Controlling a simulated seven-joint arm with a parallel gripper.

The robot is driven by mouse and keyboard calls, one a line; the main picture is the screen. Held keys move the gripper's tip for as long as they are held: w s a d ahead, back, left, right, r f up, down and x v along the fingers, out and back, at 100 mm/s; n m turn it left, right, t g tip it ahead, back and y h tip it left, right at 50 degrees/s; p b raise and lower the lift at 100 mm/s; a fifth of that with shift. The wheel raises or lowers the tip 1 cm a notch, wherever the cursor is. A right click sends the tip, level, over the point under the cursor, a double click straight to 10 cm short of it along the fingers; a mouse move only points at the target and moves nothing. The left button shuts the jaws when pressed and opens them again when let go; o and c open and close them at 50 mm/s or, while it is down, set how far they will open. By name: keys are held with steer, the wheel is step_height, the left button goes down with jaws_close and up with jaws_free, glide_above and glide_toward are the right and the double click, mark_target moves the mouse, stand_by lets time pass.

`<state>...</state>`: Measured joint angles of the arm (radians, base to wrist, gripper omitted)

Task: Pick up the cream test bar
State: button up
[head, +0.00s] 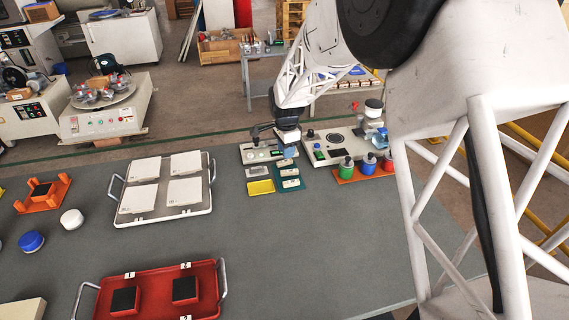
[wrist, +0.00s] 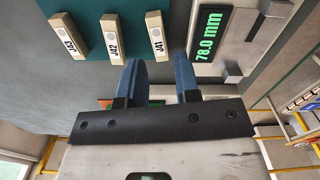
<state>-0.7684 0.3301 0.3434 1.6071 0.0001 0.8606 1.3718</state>
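Three cream test bars lie apart in a row on a teal mat (head: 279,187). In the wrist view they are labelled J41 (wrist: 155,35), J42 (wrist: 111,40) and J43 (wrist: 67,36). In the head view the nearer two cream bars (head: 290,184) are clear, and the far end of the mat is close under my gripper (head: 288,150). In the wrist view my gripper (wrist: 160,65) has its two blue fingers apart, with empty space between them. The J41 bar lies just beyond the fingertips, in line with the gap.
A measuring device beside the mat has a green display reading 78.0 mm (wrist: 208,33). A yellow tray (head: 260,187) lies left of the mat.

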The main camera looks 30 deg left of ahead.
mark_target(286, 161)
steer(key=shift+s+f, duration=0.1)
steer(key=shift+f, duration=1.9)
steer(key=shift+c, duration=0.4)
jaws_close()
